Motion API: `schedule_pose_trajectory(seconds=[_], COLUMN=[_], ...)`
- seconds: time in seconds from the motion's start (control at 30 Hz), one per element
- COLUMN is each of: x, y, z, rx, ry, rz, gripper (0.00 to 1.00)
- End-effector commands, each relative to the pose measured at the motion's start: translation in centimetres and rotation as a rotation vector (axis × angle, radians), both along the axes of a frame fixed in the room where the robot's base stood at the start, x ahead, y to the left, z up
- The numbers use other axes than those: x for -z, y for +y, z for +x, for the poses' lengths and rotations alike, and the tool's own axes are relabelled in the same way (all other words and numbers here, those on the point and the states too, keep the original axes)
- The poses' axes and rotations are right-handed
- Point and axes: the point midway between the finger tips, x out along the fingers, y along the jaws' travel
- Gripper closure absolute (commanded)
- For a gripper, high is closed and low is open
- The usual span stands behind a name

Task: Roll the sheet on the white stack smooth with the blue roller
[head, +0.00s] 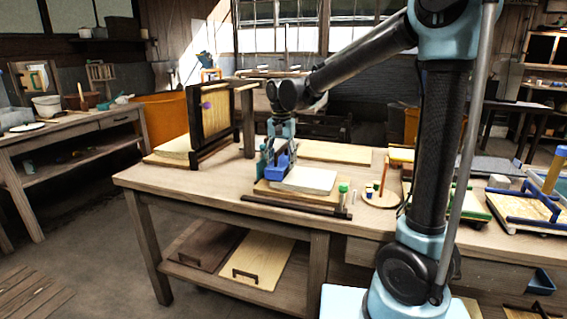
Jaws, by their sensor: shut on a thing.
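The white stack (306,180) lies on a brown board near the front edge of the workbench. Its top looks pale and flat; I cannot make out a separate sheet at this size. My gripper (275,153) points down over the left end of the stack and is shut on the blue roller (281,166). The roller is at the stack's left edge; I cannot tell whether it touches the top. The gripper's fingers partly hide the roller.
A dark upright frame with a yellowish panel (217,114) stands left of my gripper.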

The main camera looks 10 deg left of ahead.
Motion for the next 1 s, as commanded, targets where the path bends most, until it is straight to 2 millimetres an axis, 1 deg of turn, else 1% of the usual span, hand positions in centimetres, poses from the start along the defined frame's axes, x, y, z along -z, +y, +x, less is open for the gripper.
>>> schedule_pose_trajectory(seconds=[0.23,0.33,1.0], x=[-0.1,-0.4,-5.8], y=[0.0,0.0,-0.1], z=[0.0,0.0,0.0], rx=[0.000,0.001,0.001], ry=[0.000,0.000,0.000], rz=[-0.001,-0.001,-0.002], gripper=[0.88,0.88,0.88])
